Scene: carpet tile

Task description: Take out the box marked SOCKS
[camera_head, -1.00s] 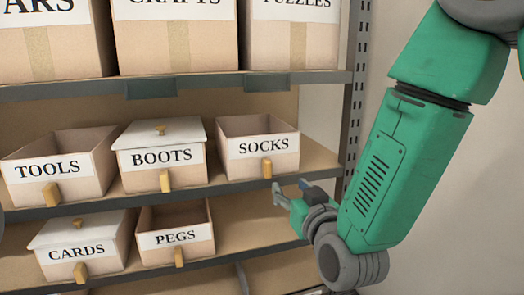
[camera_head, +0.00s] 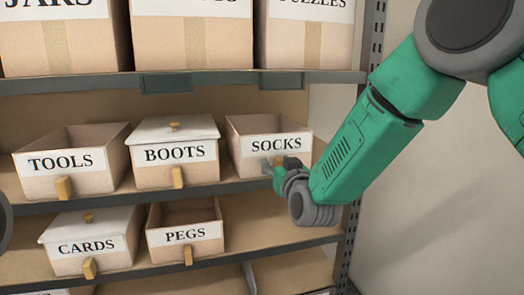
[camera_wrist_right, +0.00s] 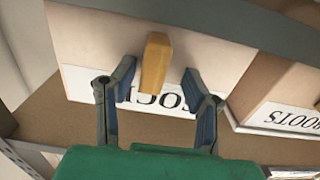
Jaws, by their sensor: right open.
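The open-topped SOCKS box (camera_head: 277,144) stands at the right end of the middle shelf, beside the lidded BOOTS box. Its front also fills much of the right wrist view (camera_wrist_right: 88,52), with the label upside down. My right gripper (camera_head: 272,166) is in front of the box's lower front; it is open. In the right wrist view, the yellow handle (camera_wrist_right: 155,62) shows between the spread fingers of the gripper (camera_wrist_right: 159,72), and neither finger appears closed on it. In the head view the gripper hides the handle. My left gripper does not show.
The BOOTS box (camera_head: 173,154) and TOOLS box (camera_head: 65,165) share the middle shelf. The CARDS box (camera_head: 87,245) and PEGS box (camera_head: 185,238) stand below. Larger boxes are above the upper shelf edge (camera_head: 230,82). A perforated upright (camera_head: 371,50) bounds the rack at right.

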